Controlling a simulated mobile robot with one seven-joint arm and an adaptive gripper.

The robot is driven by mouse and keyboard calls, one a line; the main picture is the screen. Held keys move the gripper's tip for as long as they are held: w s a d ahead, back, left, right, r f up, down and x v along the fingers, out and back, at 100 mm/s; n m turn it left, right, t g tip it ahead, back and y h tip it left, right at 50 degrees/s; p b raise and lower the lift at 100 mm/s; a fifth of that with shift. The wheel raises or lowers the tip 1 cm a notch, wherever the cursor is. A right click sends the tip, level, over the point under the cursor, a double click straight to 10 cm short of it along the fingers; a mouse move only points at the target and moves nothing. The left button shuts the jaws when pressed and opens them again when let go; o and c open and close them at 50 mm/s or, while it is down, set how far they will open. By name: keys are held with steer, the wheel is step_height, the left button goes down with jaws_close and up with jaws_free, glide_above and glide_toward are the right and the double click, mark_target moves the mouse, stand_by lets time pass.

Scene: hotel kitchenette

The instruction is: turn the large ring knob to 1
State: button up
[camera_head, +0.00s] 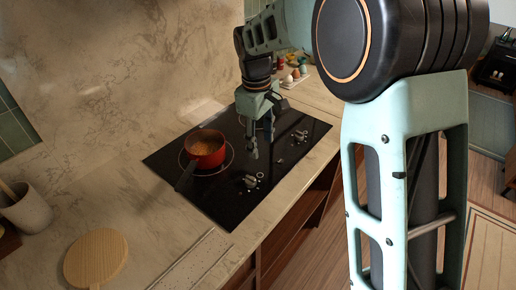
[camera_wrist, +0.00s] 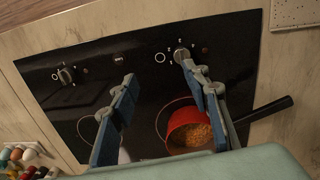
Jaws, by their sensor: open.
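The large ring knob (camera_wrist: 181,55) is a grey knob on the black hob beside a larger white circle, with small white marks around it. In the head view it appears as the knob (camera_head: 250,181) nearest the red pot. Which mark it points to is too small to tell. Another knob (camera_wrist: 66,75), beside a smaller circle, is at the left in the wrist view and farther off in the head view (camera_head: 299,135). My gripper (camera_wrist: 162,78) is open and empty above the hob; it also shows in the head view (camera_head: 262,143). Its right fingertip appears just below the large ring knob, with no visible contact.
A red pot (camera_head: 205,147) with orange food stands on the hob (camera_head: 222,207), its dark handle (camera_head: 186,176) pointing toward the front left. Eggs in a holder (camera_wrist: 30,156) stand beyond the hob. A round wooden board (camera_head: 96,257) and pale crock (camera_head: 28,211) are at left.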

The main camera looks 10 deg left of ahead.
mark_target(250, 177)
steer(key=shift+m+g+y, duration=0.3)
steer(key=shift+m+g, duration=0.1)
steer(key=a+f, duration=0.1)
steer(key=f, duration=0.3)
steer(key=s+a+f+p, duration=0.1)
steer(key=f, duration=0.8)
steer(key=shift+s+a+p, duration=0.35)
steer(key=shift+s+a, duration=0.05)
steer(key=c, duration=1.2)
steer(key=shift+o, duration=0.2)
